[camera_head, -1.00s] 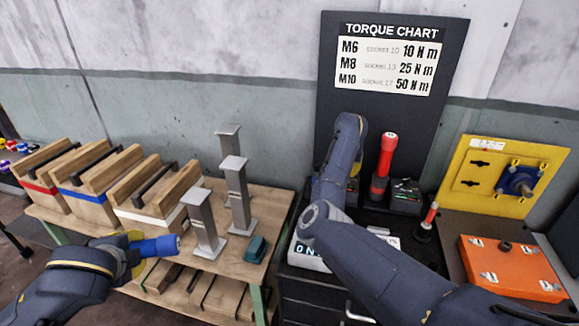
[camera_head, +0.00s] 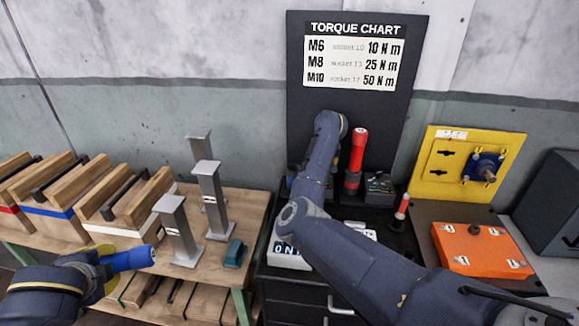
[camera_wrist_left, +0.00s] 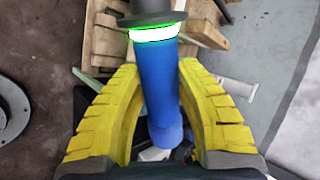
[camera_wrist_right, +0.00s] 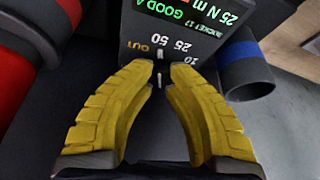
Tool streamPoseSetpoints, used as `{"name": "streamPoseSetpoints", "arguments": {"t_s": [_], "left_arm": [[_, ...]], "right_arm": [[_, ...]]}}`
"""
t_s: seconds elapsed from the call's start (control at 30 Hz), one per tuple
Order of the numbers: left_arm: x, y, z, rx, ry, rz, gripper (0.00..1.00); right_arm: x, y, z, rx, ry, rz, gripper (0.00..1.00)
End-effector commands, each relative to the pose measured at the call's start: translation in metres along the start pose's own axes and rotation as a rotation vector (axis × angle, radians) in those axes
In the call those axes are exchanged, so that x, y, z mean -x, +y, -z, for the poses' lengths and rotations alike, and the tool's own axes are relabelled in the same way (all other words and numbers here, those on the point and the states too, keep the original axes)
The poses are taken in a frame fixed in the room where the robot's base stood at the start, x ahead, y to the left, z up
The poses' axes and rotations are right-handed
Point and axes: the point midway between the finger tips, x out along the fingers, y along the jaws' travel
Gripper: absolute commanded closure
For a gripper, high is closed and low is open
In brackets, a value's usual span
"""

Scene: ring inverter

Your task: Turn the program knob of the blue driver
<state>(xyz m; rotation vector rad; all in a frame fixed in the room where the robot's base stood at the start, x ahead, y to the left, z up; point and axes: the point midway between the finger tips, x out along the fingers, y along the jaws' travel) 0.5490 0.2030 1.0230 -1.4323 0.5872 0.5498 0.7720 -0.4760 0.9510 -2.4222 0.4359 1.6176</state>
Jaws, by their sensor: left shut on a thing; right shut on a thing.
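The blue driver (camera_head: 130,258) is held off to the left, clear of the bench, in my left gripper (camera_head: 104,268). In the left wrist view its blue handle (camera_wrist_left: 158,80) stands between the yellow fingers, with a glowing green-white ring at its top. My right gripper (camera_wrist_right: 161,75) is shut on the small program knob (camera_wrist_right: 160,66) of a black box (camera_wrist_right: 145,30). The box is marked OUT, 10, 25 and 50, and its display reads "25 N m". The fingertips hide most of the knob. In the head view my right arm hides the right gripper.
A blue-banded dark holder (camera_wrist_right: 246,70) stands right of the box, and a red driver (camera_head: 358,150) stands upright nearby. A torque chart (camera_head: 352,60) hangs behind. A yellow panel (camera_head: 438,185) and orange case (camera_head: 470,250) are right; grey stands (camera_head: 212,195) and wooden crates are left.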

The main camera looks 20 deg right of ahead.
Motion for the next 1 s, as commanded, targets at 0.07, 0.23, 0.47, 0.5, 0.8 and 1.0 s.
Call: {"name": "streamPoseSetpoints", "arguments": {"t_s": [0.07, 0.23, 0.47, 0.5, 0.8, 1.0], "left_arm": [[0.001, -0.002, 0.0, 0.001, -0.001, 0.004, 1.0], [0.001, -0.002, 0.0, 0.001, -0.001, 0.004, 1.0], [0.001, -0.002, 0.0, 0.001, -0.001, 0.004, 1.0], [0.001, -0.002, 0.0, 0.001, -0.001, 0.004, 1.0], [0.001, -0.002, 0.0, 0.001, -0.001, 0.004, 1.0], [0.001, -0.002, 0.0, 0.001, -0.001, 0.004, 1.0]], "right_arm": [[0.001, 0.0, 0.002, -0.004, 0.007, 0.001, 1.0], [0.001, 0.0, 0.002, -0.003, 0.005, 0.001, 0.7], [0.0, 0.0, 0.001, -0.002, 0.002, 0.0, 0.48], [0.0, 0.0, 0.001, -0.002, 0.002, 0.0, 0.48], [0.006, 0.0, 0.001, -0.001, 0.002, 0.0, 0.48], [0.031, -0.001, 0.001, -0.003, 0.004, 0.001, 0.48]]}}
